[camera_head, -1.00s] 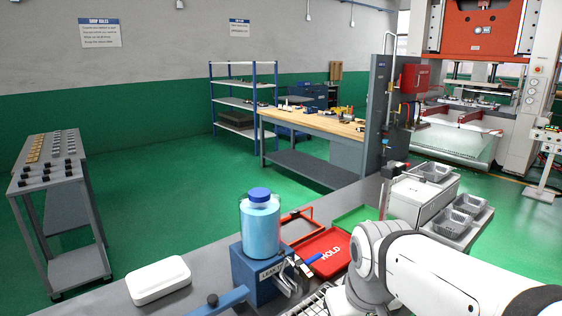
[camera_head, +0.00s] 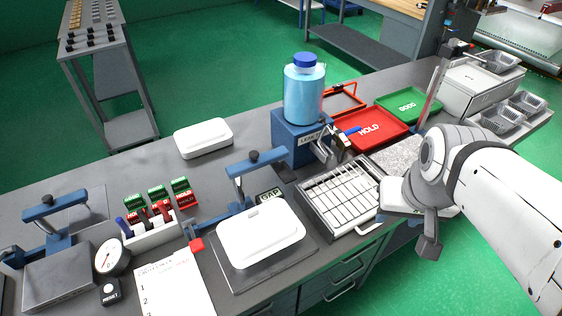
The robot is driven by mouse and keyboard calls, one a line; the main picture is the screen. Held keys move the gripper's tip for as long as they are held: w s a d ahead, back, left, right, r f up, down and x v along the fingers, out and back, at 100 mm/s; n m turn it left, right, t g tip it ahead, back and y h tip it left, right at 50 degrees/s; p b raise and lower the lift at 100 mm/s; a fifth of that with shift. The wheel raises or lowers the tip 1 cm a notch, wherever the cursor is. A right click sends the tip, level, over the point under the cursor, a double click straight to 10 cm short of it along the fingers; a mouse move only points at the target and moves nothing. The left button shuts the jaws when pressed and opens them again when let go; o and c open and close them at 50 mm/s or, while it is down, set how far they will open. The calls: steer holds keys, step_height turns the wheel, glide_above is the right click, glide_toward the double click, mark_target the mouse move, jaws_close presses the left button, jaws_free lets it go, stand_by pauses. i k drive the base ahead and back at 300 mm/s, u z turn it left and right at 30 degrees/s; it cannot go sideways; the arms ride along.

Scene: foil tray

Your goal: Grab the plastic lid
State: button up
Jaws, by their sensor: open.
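One, a white lid-like piece (camera_head: 203,138), lies alone on the grey bench at the back left. The other, a white lid-like cover (camera_head: 260,232), lies on a dark plate at the front middle, in front of a blue clamp. I cannot tell whether a foil tray is under it. My arm (camera_head: 505,195) enters from the right, well apart from both pieces.
A blue leak-test stand (camera_head: 290,140) with a blue bottle (camera_head: 304,92) stands behind. A slotted metal rack (camera_head: 345,192), a red HOLD tray (camera_head: 372,130) and a green tray (camera_head: 405,103) lie right. A gauge (camera_head: 112,257), stamps and paper crowd the left front.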

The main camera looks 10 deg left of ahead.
mark_target(248, 238)
steer(key=z, duration=0.75)
steer(key=k, duration=1.5)
steer(key=u, duration=0.25)
steer(key=i, duration=1)
steer(key=u, duration=0.15)
